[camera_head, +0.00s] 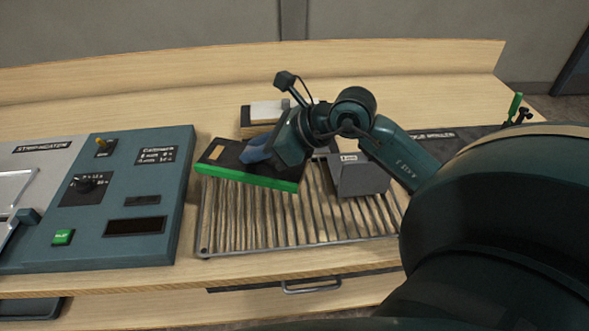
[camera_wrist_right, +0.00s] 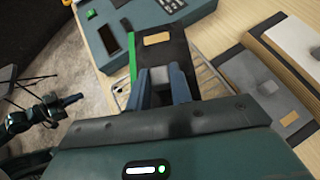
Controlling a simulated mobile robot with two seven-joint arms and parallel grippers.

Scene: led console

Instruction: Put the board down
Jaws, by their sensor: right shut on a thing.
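The board (camera_head: 245,177) is a dark flat plate with a bright green front edge and a tan patch. My right gripper (camera_head: 256,154) is shut on it. The board is slightly turned, over the back left part of the ribbed metal rack (camera_head: 290,225). I cannot tell whether it touches the rack. In the right wrist view, the board (camera_wrist_right: 165,52) sticks out beyond the blue fingers, with its green edge at left. What looks like my left gripper (camera_wrist_right: 70,101) shows small at the left of that view, away from the board; its opening is unclear.
A teal console (camera_head: 120,190) with knob, switch and green button stands close left of the rack. A grey box (camera_head: 358,176) is on the rack's right. A pale block on a wooden piece (camera_head: 262,112) lies behind. The rack's front middle is clear.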

